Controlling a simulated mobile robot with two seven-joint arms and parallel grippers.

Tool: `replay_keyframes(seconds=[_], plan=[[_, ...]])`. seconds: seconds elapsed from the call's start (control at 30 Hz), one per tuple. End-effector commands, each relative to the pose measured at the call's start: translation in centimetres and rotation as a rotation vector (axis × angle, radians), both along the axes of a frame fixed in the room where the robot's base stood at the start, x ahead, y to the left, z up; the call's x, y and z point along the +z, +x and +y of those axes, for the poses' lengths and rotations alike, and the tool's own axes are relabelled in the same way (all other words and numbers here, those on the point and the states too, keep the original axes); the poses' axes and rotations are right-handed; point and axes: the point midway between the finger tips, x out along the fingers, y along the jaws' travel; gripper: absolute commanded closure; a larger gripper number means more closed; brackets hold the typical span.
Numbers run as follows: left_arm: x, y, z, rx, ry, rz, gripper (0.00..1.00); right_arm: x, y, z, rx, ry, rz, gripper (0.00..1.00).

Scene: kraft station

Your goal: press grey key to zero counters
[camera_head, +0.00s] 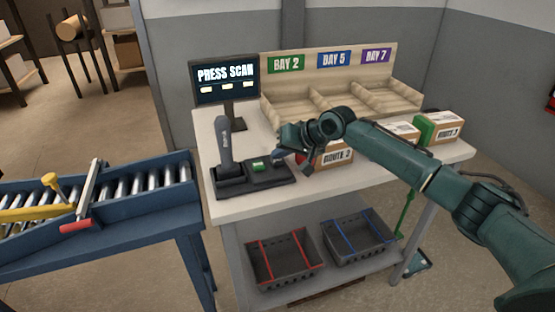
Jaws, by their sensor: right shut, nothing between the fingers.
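A dark console (232,187) lies near the front left of the white table. It carries an upright grey handheld scanner (225,145) and a green key (259,164). My right gripper (283,154) is shut and empty at the right end of the console, just right of the green key. A grey key cannot be made out clearly; the gripper covers that part of the console. I cannot tell whether the fingertips touch it. A screen (226,78) behind the console reads "PRESS SCAN". My left gripper is out of view.
A wooden sorter (284,90) marked Bay 2, Bay 5 and Bay 7 stands at the back. A Route 2 box (338,158) and other boxes (447,132) stand on the right under my arm. A roller conveyor (125,192) is on the left; crates (285,278) sit below.

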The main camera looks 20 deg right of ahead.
Motion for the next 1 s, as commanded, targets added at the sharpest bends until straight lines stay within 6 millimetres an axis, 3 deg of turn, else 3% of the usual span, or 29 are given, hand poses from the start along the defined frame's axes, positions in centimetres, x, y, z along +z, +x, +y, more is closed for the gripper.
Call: replay_keyframes(seconds=[0.03,0.2,0.77,1.0], plan=[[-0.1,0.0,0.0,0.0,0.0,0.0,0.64,-1.5,-0.5,0.1,0.0,-0.004,0.029,1.0],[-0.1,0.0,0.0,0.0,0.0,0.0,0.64,-1.7,-0.5,0.1,-0.001,-0.005,0.03,1.0],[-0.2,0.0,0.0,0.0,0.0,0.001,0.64,-1.8,-0.5,0.0,-0.002,-0.003,0.032,1.0],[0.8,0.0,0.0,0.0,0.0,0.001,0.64,-1.1,-0.5,0.1,-0.002,-0.003,0.032,1.0]])
